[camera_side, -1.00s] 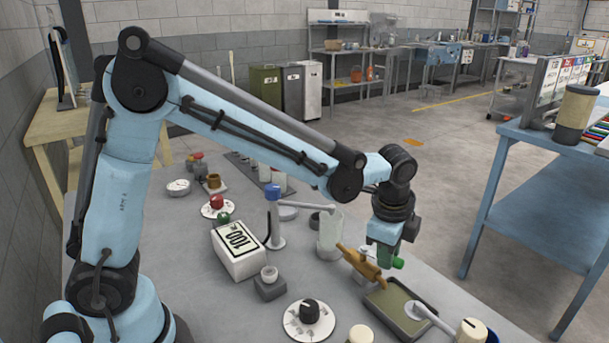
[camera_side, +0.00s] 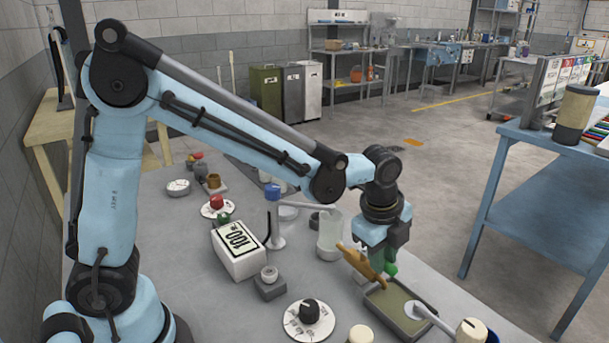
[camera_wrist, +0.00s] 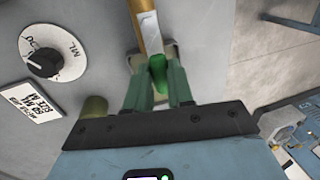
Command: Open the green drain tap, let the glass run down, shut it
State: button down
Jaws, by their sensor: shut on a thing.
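The brass drain tap (camera_side: 357,260) sticks out from the foot of the clear glass (camera_side: 329,236), and its spout end is over the near tray. Its green handle (camera_side: 390,269) is between the fingers of my gripper (camera_side: 380,262). In the wrist view the green handle (camera_wrist: 158,72) lies between the two green fingers of my gripper (camera_wrist: 159,84), which are shut on it. The brass body (camera_wrist: 147,25) runs up from there. The glass looks pale; I cannot make out a liquid level in it. No stream from the spout can be made out.
A shallow tray (camera_side: 376,294) with dull green contents lies below the tap. Open floor lies beyond the bench's right edge.

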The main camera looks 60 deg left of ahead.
jog(key=c, duration=1)
grip_release()
notch_tip(320, 180, up, 12)
jog(key=s, duration=0.2)
jog(key=shift+s, duration=0.2)
jog(key=shift+f, duration=0.1)
jog(key=s+a+f+n+t, duration=0.5)
jog(key=s+a+n, duration=0.5)
jog(key=n, duration=0.8)
jog(key=shift+f, duration=0.35)
